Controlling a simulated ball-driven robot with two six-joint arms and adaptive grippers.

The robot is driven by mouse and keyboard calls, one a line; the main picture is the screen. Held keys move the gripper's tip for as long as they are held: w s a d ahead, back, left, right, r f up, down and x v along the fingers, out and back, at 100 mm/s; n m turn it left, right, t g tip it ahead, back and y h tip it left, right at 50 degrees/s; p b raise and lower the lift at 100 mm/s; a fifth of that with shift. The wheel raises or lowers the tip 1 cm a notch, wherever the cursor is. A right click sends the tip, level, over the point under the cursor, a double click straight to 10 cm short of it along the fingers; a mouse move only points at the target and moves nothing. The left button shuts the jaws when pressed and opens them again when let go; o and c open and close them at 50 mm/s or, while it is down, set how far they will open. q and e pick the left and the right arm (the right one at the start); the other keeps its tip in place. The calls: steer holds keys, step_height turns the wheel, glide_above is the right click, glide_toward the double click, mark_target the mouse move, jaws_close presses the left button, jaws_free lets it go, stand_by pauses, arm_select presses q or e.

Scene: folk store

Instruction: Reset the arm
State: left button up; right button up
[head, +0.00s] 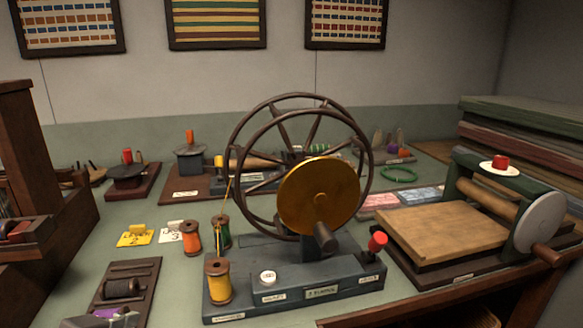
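Neither of my grippers shows in the head view. A winding machine with a large dark spoked wheel (238,135) stands in the middle of the table. A brass disc (318,196) with a dark handle (325,238) sits in front of the wheel. Its dark base (300,288) carries a white button (268,277), small labels, and a red-tipped lever (377,242) at the right end, tilted. A yellow thread spool (218,281) stands at the left of the base. I cannot tell from this view which arm the task means.
A press with a wooden bed (440,232) and grey wheel (541,222) stands at the right. Orange (192,238) and green (221,232) spools, cards, and a spool tray (124,286) lie left. Folded cloth (530,125) is stacked back right. Some green tabletop (170,280) is bare.

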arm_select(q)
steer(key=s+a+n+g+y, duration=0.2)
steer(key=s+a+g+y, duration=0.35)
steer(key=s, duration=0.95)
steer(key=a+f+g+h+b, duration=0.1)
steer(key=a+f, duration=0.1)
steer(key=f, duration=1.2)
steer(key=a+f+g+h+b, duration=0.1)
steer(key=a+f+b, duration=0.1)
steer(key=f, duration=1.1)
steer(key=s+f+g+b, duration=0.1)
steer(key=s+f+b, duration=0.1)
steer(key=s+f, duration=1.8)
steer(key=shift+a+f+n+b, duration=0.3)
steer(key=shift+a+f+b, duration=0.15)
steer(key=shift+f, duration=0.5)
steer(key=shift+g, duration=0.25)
